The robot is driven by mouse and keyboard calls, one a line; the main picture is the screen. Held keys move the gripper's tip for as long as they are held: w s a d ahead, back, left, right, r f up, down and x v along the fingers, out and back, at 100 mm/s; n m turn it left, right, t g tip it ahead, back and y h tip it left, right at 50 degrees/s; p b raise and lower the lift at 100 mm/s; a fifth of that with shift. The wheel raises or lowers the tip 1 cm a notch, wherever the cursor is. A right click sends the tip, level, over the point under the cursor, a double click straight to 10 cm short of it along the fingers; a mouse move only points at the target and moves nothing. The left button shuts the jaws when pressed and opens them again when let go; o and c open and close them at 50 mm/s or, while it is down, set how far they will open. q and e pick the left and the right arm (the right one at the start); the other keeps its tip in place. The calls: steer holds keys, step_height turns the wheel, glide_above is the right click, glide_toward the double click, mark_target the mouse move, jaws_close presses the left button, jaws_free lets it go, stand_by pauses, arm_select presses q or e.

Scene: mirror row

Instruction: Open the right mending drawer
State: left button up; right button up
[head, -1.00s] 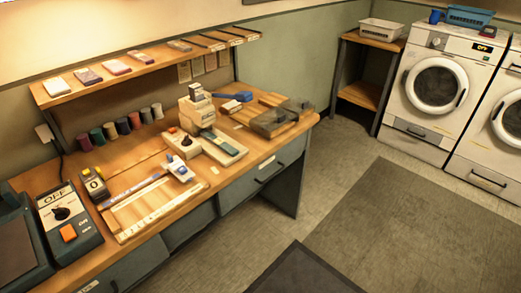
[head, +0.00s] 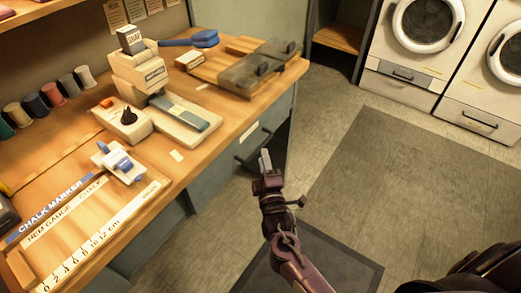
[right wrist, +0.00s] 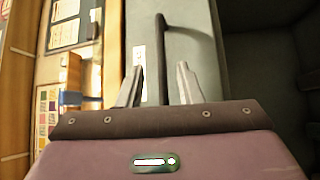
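The right mending drawer (head: 222,165) is a grey-blue front under the right part of the wooden worktop. It looks shut, flush with the desk. Its dark bar handle (head: 247,157) is partly hidden by my right gripper (head: 266,160), which is right at it. In the right wrist view the handle (right wrist: 162,60) runs between the two spread fingers of my right gripper (right wrist: 160,88). The fingers are open, with a gap on each side of the bar. Whether they touch it further down is hidden. My left gripper is not in view.
The worktop (head: 185,175) above holds a cream sewing device (head: 140,75), a hem gauge board (head: 95,215) and several thread spools. A dark mat (head: 335,255) lies on the floor below my right arm. Floor right of the desk is clear up to the washers (head: 425,35).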

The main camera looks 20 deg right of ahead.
mark_target(261, 145)
steer(key=w, duration=0.5)
steer(key=shift+w+d+r, duration=0.3)
steer(key=shift+d, duration=0.05)
jaws_close()
